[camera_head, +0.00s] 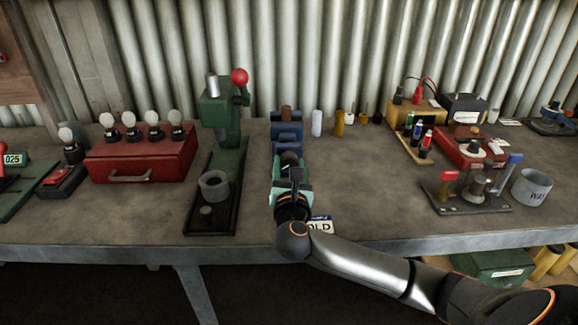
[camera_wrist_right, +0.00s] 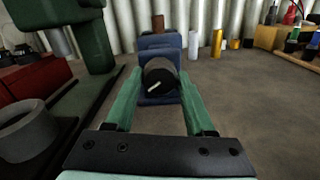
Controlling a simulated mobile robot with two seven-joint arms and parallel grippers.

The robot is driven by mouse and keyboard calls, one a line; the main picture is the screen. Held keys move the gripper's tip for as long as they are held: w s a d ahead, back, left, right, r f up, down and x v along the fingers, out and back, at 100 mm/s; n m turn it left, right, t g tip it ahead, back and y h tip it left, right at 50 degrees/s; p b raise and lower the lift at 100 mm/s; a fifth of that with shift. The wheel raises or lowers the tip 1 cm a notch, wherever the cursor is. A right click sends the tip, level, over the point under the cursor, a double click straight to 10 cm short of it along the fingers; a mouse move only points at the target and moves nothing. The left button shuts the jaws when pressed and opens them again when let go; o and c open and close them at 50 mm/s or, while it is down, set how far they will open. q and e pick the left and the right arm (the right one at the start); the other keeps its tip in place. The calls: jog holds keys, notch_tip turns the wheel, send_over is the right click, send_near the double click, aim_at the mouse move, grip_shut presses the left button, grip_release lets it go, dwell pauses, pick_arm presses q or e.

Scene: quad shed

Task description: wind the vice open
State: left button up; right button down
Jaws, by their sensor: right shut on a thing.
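The blue vice (camera_head: 287,131) stands on the workbench near the middle, and it is also straight ahead in the right wrist view (camera_wrist_right: 160,42). A brown cylinder (camera_head: 287,112) stands upright at its top; whether the jaws clamp it I cannot tell. At its front is a round black knob (camera_wrist_right: 161,82) with a white mark pointing to the lower left. My right gripper (camera_wrist_right: 160,90) reaches in from the front, its green fingers on either side of the knob and shut on it. The gripper and arm hide the vice's front in the head view. My left gripper is not in view.
A green press (camera_head: 219,122) with a red ball handle stands close left of the vice. A red box (camera_head: 142,163) with bulbs is farther left. Small cylinders (camera_head: 317,122) stand behind right. A sign (camera_head: 320,226) sits at the front edge.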

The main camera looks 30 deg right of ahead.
jog(key=shift+p, duration=0.45)
jog(key=n+p, duration=0.1)
jog(key=p, duration=0.2)
jog(key=n+p, duration=0.2)
jog(key=p, duration=0.1)
jog(key=shift+s+r+n, duration=0.1)
jog(key=shift+r+n, duration=0.1)
jog(key=shift+n, duration=0.1)
jog(key=n+p, duration=0.4)
jog(key=p, duration=0.1)
jog(key=shift+n, duration=0.3)
jog(key=shift+f+n+p, duration=0.15)
jog(key=shift+n+p, duration=0.6)
jog(key=shift+n, duration=0.45)
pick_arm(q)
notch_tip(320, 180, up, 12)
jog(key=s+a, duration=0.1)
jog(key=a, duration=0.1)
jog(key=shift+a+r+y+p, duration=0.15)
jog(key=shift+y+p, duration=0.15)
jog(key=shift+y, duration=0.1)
pick_arm(e)
jog(key=shift+f+n, duration=0.1)
jog(key=shift+n, duration=1)
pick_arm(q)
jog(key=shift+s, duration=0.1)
pick_arm(e)
jog(key=shift+c, duration=1.3)
grip_release()
